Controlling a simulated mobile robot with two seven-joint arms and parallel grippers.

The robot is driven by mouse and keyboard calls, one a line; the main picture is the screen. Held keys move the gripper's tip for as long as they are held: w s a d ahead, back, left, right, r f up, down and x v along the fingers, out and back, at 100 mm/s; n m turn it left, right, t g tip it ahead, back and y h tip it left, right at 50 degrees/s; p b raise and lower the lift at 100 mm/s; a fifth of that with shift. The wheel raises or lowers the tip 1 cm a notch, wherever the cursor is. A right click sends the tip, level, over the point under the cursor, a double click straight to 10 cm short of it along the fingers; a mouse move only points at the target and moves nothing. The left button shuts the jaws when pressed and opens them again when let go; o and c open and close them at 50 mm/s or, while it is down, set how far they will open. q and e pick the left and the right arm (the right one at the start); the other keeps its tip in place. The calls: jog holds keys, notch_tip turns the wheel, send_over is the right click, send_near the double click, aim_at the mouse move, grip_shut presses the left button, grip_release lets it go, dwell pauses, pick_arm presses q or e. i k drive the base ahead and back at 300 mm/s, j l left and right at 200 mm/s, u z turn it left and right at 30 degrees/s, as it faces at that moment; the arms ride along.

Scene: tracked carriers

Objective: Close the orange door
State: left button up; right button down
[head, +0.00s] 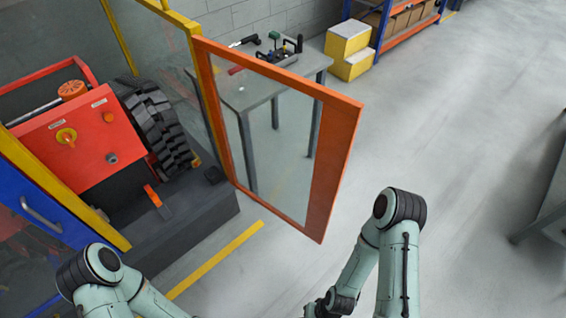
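The orange door (330,165) is an orange frame around a clear panel. It stands open, swung out from the yellow post (211,100) of the enclosure on its left side, with its free edge toward the middle of the floor. My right arm rises at the bottom, just right of and below the door's free lower corner, and appears apart from it. My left arm is at the bottom left, in front of the enclosure opening. Both grippers are out of view or cut off at the bottom edge, so their fingers do not show.
Inside the enclosure is a red machine (75,140) with a black tracked wheel (158,125). A blue panel with a handle (40,215) is at left. A grey table (255,92) with tools stands behind the door. Yellow steps (348,50) stand farther back.

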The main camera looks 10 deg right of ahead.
aim_at(341, 114)
jog(key=k+l+u, duration=0.15)
jog(key=l, duration=0.4)
jog(key=l+u, duration=0.15)
jog(key=l, duration=0.35)
jog(key=l+u, duration=0.4)
jog(key=k+l+u, duration=0.1)
jog(key=l+u, duration=0.3)
jog(key=l, duration=0.15)
jog(key=l+u, duration=1)
jog(key=i+l+u, duration=0.1)
jog(key=l, duration=0.3)
jog(key=i+l+u, duration=0.15)
jog(key=l, duration=0.3)
jog(key=l+z, duration=0.25)
jog(key=l, duration=0.15)
jog(key=k+l+u, duration=0.15)
jog(key=l, duration=0.2)
jog(key=l+u, duration=0.1)
jog(key=l, duration=0.25)
